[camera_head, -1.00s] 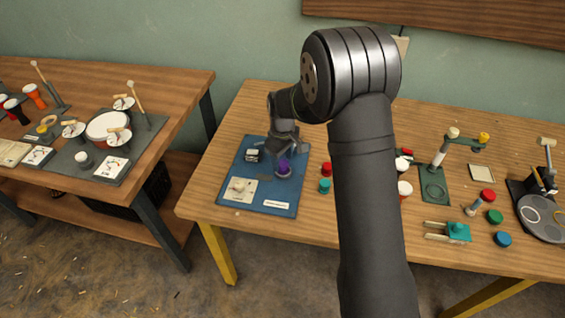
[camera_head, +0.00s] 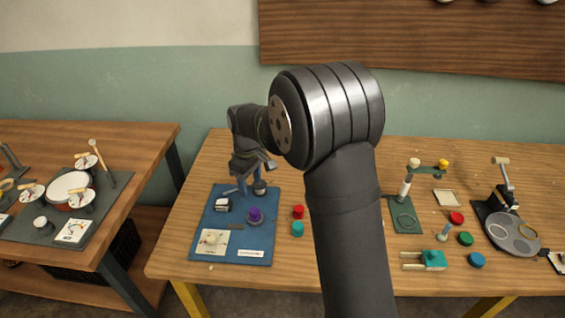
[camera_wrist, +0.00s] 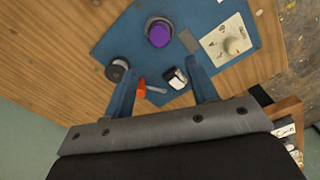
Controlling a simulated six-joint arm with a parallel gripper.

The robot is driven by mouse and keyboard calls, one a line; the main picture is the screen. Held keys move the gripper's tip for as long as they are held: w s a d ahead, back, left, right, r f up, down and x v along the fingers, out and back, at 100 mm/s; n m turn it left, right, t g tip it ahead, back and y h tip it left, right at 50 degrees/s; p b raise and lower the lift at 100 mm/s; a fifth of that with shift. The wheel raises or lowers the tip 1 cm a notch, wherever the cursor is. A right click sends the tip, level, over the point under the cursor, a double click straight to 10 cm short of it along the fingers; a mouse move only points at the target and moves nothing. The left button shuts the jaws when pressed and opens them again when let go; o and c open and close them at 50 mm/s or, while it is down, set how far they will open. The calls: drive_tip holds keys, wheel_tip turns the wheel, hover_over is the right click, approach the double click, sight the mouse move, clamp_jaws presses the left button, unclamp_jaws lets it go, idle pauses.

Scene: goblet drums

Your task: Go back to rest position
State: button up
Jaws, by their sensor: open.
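My gripper (camera_head: 250,188) is open and empty, raised above the back of the blue mat (camera_head: 205,245). In the wrist view its two blue fingers stand wide apart, with nothing between their tips (camera_wrist: 162,68). A purple-topped drum (camera_head: 255,214) sits on a grey round base on the mat, clear of the fingers. It also shows in the wrist view (camera_wrist: 159,33) beyond the fingertips. A small black-and-white box (camera_head: 222,204) and a dark spool-like piece (camera_head: 260,187) are on the mat. In the wrist view an orange-handled item (camera_wrist: 141,88) lies between them.
A cream plate with a knob (camera_head: 212,240) lies on the mat's front left. Red (camera_head: 298,211) and teal (camera_head: 297,229) pieces stand right of the mat. A green stand (camera_head: 405,217) and grey turntable (camera_head: 512,235) are farther right. My arm hides the table's middle.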

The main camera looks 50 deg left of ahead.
sight(253, 210)
wheel_tip(253, 210, down, 13)
drive_tip(key=shift+r, duration=0.5)
